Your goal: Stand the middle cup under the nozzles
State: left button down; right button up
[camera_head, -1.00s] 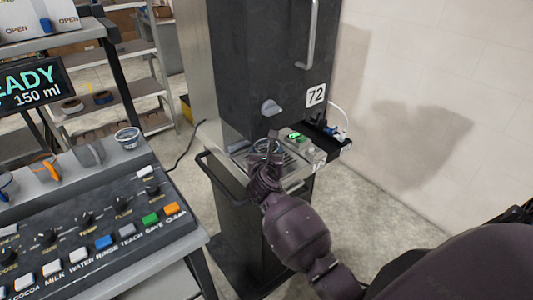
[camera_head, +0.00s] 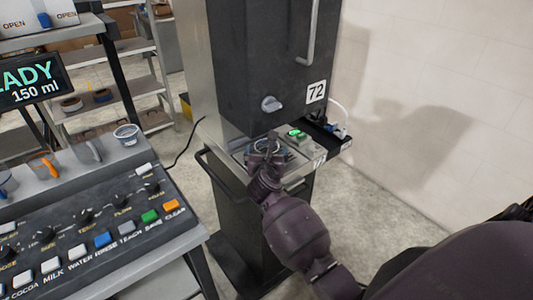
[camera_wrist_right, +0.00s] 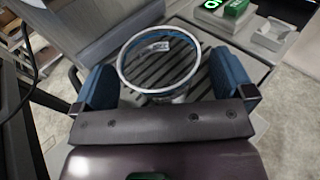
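A clear cup with a blue-tinted rim (camera_wrist_right: 158,62) stands on the slatted drip grate (camera_wrist_right: 182,88) of the dark dispenser (camera_head: 265,60). My right gripper (camera_head: 266,147) is at the grate. In the right wrist view its two blue-padded fingers (camera_wrist_right: 164,80) are apart, one on each side of the cup. A narrow gap shows between the rim and the right-hand finger; contact on the left-hand side is unclear. In the head view my gripper partly hides the cup. The nozzles are not visible. My left gripper is not in view.
Another clear cup (camera_head: 126,135) stands on the grey console (camera_head: 125,160) at left, with an orange handle (camera_head: 45,167) nearby. A green-lit small box (camera_head: 295,133) sits right of the grate. A wall (camera_head: 430,90) rises at right.

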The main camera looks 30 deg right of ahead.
jog(key=shift+a, duration=0.1)
jog(key=v, duration=1)
jog(key=shift+s, duration=0.35)
jog(key=shift+a+r, duration=0.1)
jog(key=shift+a, duration=0.05)
